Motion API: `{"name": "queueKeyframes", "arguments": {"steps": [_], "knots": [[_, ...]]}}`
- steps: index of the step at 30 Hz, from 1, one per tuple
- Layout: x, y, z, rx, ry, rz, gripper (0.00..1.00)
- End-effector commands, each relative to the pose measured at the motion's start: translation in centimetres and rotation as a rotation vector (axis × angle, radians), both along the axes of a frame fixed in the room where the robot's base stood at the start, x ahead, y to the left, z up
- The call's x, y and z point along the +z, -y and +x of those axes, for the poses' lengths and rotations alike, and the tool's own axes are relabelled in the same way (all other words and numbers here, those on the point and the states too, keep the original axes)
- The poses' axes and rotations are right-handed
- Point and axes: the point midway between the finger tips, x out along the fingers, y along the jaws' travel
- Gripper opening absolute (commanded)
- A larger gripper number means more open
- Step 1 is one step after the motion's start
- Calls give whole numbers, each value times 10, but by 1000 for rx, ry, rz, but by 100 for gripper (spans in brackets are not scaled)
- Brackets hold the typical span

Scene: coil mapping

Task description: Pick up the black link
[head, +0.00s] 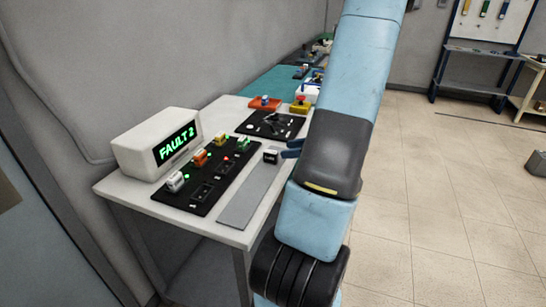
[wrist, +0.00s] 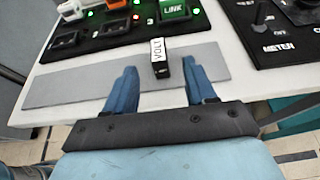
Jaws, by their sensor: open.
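A small black link (wrist: 163,72) with a white face reading VOLT stands on the grey strip (wrist: 70,88). In the head view the black link (head: 270,157) is near the strip's far end. My gripper (wrist: 160,66) is open, its two blue fingers pointing toward the strip. In the head view my gripper (head: 291,150) shows just right of the link, partly hidden by my arm.
A black panel (head: 190,200) holds white, orange, yellow and green blocks and empty sockets. A white display (head: 150,150) reads FAULT 2. A black meter panel (head: 270,124), a red-orange box (head: 264,103) and a yellow box (head: 300,107) stand farther back. Open floor lies right.

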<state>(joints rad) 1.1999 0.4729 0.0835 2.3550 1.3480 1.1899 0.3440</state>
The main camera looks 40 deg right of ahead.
Motion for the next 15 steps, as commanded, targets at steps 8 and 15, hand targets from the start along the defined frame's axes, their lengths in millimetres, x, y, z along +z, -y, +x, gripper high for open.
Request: {"name": "queueKeyframes", "arguments": {"steps": [8,15], "knots": [[-10,-13,22,1,0,0,55],[-21,-24,38,3,-1,1,55]]}}
